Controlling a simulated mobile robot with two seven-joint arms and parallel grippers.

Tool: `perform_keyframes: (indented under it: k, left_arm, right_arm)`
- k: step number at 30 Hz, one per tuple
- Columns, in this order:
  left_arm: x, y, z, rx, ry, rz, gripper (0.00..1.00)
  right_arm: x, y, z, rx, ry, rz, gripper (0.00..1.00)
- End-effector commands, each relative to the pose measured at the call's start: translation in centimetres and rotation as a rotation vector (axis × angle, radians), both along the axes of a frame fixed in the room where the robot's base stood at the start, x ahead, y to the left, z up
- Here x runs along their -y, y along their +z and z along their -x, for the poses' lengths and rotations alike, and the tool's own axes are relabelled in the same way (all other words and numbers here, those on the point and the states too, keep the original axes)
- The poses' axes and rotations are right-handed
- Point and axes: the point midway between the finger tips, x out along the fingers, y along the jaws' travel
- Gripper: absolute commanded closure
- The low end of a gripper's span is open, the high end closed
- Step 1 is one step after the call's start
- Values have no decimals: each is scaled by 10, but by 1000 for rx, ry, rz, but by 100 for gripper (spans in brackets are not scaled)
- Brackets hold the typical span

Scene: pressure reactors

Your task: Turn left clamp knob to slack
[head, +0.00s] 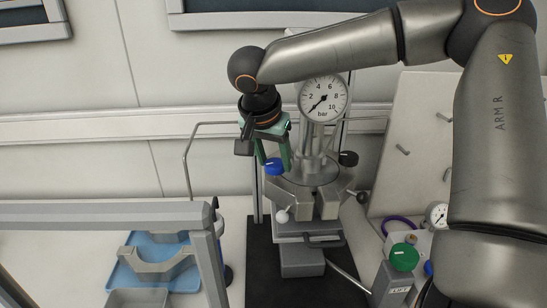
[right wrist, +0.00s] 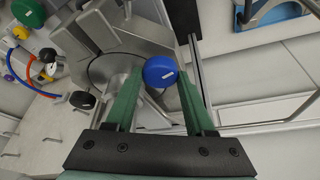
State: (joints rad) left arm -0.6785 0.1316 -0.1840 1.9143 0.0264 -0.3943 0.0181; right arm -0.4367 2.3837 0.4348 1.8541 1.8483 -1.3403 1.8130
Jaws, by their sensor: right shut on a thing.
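The reactor (head: 312,178) stands in the middle of the head view, with a pressure gauge on top. A blue knob with a white mark (head: 275,167), the left clamp knob, sits on its left side. My right gripper (head: 277,155) reaches down from above, its green fingers on either side of this knob. A black knob (head: 348,158) sits on the right side and also shows in the right wrist view (right wrist: 82,100). My left gripper is out of view.
The gauge (head: 323,99) stands close to the right of my gripper. A white ball-ended lever (head: 282,215) is at the reactor's front. A green knob (head: 404,257) is at the lower right. A blue tray (head: 118,276) lies at the lower left. A wall rail (head: 90,127) runs behind.

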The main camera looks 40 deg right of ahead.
Motion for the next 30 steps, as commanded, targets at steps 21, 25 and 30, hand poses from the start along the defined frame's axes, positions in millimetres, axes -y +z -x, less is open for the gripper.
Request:
perform_keyframes:
  k: [21,25,30]
  left_arm:
    - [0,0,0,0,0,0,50]
    - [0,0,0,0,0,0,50]
    - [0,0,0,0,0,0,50]
  right_arm:
    - [0,0,1,-1,187,0,27]
    - [0,0,1,0,186,0,16]
    - [0,0,1,0,186,0,16]
